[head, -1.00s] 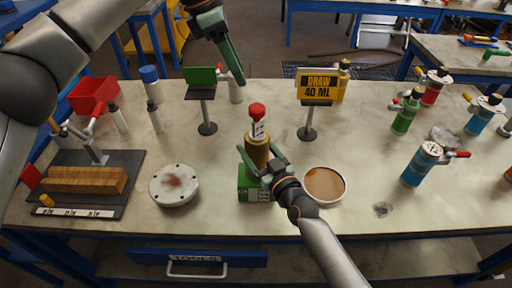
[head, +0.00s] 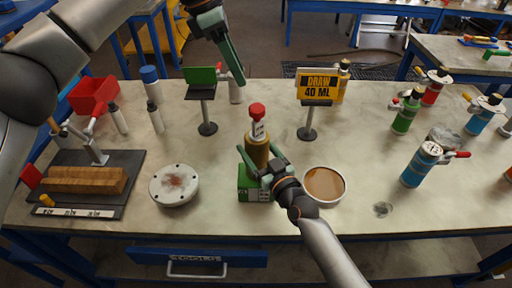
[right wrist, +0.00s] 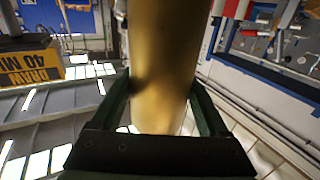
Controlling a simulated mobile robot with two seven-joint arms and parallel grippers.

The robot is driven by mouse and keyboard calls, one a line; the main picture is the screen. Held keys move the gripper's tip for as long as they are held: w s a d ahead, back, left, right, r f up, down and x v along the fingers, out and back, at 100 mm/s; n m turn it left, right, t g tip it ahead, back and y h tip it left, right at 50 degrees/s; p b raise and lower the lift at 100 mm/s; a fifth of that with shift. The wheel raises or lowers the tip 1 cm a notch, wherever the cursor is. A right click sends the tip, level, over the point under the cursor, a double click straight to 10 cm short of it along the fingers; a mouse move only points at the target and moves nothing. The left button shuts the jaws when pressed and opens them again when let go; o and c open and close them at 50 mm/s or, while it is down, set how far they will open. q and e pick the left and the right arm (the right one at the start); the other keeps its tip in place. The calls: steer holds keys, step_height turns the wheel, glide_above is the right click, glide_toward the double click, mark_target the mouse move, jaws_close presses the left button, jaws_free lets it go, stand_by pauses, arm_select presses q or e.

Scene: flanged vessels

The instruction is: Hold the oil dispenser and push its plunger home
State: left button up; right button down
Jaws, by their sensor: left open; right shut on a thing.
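The oil dispenser (head: 259,153) is a brass-coloured cylinder, upright near the middle of the bench. Its plunger stands out of the top, with a red knob (head: 257,110) above a white marked stem (head: 259,131). My right gripper (head: 262,168) is shut around the body from the front. In the right wrist view the brass body (right wrist: 162,70) fills the space between my fingers. Its lower end is hidden in the head view. My left gripper (head: 237,80) is open and empty, above and left of the red knob, apart from it.
A green box (head: 247,186) sits by the dispenser's base. A brown-filled dish (head: 325,185) is to its right, a round white lid (head: 174,186) to its left. Behind stand a yellow "DRAW 40 ML" sign (head: 319,85) and a green sign (head: 201,75). Several bottles stand at right.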

mark_target(257, 106)
stand_by(0.3)
arm_select(q)
steer(key=shift+d, duration=0.1)
steer(key=shift+c, duration=1.4)
steer(key=shift+s+d+f+m+y, duration=0.1)
steer(key=shift+s+f+m+y, duration=0.15)
steer(key=shift+m, duration=0.55)
steer(key=shift+c, duration=0.8)
steer(key=m, duration=0.1)
steer(key=m+t+y, duration=0.1)
steer(key=m, duration=0.2)
steer(key=shift+s+d+f+y, duration=0.25)
steer(key=shift+s+d+f, duration=0.15)
steer(key=c, duration=0.3)
steer(key=m, duration=0.1)
steer(key=m+t, duration=0.1)
steer(key=shift+s+d+f+m+y, duration=0.2)
steer(key=shift+m+y, duration=0.1)
steer(key=shift+m, duration=0.1)
jaws_close()
steer(key=shift+w+d+f+m+t+y, duration=0.1)
steer(key=shift+d+f+m+t+y, duration=0.5)
steer(key=shift+m, duration=1.25)
steer(key=shift+w+d+f+m+t+h, duration=0.2)
steer(key=shift+f+m+t, duration=0.45)
steer(key=shift+f+m, duration=0.95)
steer(key=shift+w+d+f+m+t+y, duration=0.1)
steer(key=shift+d+f+m+t+y, duration=0.35)
steer(key=shift+m, duration=1.7)
